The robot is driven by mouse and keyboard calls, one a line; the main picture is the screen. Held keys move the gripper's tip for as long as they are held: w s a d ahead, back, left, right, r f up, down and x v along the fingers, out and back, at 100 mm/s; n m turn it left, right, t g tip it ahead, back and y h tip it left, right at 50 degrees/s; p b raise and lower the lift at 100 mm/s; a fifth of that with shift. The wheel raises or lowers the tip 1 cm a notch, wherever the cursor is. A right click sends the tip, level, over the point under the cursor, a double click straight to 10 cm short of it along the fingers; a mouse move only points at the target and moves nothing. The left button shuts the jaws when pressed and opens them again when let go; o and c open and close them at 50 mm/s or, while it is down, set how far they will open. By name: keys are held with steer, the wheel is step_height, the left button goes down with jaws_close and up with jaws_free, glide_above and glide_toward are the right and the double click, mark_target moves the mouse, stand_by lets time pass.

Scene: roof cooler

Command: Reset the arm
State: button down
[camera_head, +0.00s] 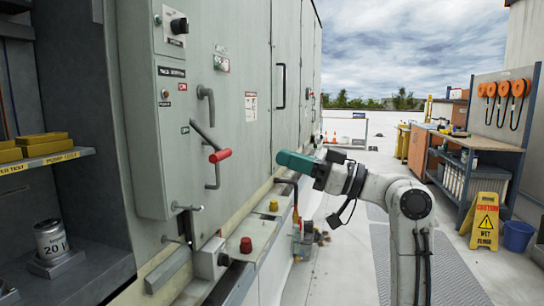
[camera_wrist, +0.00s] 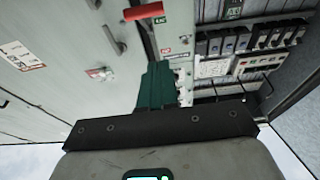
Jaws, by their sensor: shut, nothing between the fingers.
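My arm reaches in from the lower right in the head view, with its gripper (camera_head: 297,163) pointing left toward the grey cabinet (camera_head: 240,130). The gripper has teal fingers. In the wrist view the teal gripper (camera_wrist: 158,75) is closed, with nothing between its fingers. A lever with a red handle (camera_head: 220,155) is on the cabinet front, left of my gripper and apart from it. The red handle also shows at the top of the wrist view (camera_wrist: 143,12).
A ledge with a red knob (camera_head: 246,245) and a yellow knob (camera_head: 273,205) runs below the cabinet doors. A workbench (camera_head: 475,142), a yellow wet-floor sign (camera_head: 485,222) and a blue bucket (camera_head: 518,236) stand at right. The walkway beyond my arm looks clear.

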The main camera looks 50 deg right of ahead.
steer(key=shift+s+d+f, duration=0.1)
steer(key=shift+s+d, duration=0.05)
steer(key=shift+s, duration=0.35)
stand_by(0.3)
